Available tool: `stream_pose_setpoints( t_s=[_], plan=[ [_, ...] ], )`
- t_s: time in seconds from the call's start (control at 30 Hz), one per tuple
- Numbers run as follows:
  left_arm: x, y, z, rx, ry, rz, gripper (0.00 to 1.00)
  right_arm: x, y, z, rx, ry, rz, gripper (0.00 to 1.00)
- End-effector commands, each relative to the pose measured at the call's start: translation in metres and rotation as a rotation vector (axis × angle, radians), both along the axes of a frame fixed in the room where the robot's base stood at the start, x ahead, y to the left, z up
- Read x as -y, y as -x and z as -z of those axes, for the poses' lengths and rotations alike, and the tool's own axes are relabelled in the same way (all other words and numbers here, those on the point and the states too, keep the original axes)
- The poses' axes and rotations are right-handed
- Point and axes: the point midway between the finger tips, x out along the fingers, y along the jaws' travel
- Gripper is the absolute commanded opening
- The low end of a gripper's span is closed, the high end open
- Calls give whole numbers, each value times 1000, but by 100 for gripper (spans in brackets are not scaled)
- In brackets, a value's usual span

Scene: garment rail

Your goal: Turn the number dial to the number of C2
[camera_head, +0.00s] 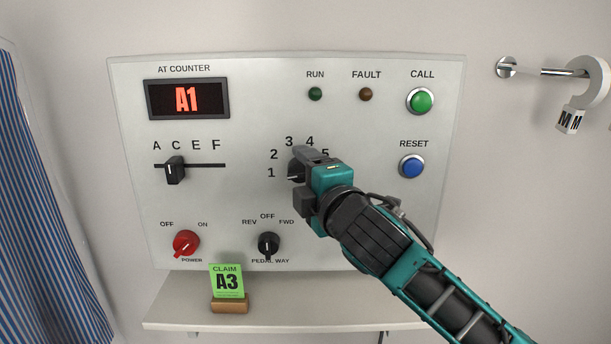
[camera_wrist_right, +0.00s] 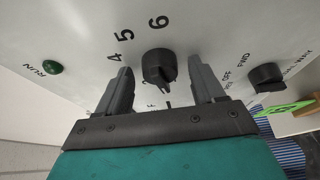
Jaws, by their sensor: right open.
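The black number dial (camera_head: 293,172) is on the panel, ringed by printed numbers and partly hidden by my right gripper (camera_head: 303,180). Its white mark appears to point toward 1. In the right wrist view the dial (camera_wrist_right: 159,68) sits between the two fingers of my right gripper (camera_wrist_right: 161,66), with a gap on each side. The gripper is open and holds nothing. The letter slider (camera_head: 175,170) stands under C. A green claim card (camera_head: 227,281) reads A3. My left gripper is in neither view.
The red power knob (camera_head: 185,243) and black pedal-way knob (camera_head: 268,244) are below the dial. The green call button (camera_head: 421,100) and blue reset button (camera_head: 412,166) are to its right. A shelf (camera_head: 330,315) juts out beneath the panel (camera_head: 250,80).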

Motion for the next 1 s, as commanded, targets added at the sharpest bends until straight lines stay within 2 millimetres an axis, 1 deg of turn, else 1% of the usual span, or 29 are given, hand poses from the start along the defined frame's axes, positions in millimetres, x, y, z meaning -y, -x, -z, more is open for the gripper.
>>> stream_pose_setpoints(
  t_s=[0.07,0.6,0.67,0.87,1.0],
  plan=[
    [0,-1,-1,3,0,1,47,0,0,0,0,0,0,68],
    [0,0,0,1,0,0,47,0,0,0,0,0,0,17],
    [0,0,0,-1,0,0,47,0,0,0,-1,0,0,12],
    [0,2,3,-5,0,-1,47,0,0,2,-2,-15,1,12],
    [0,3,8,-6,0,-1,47,0,1,3,-2,-62,0,12]
  ],
)
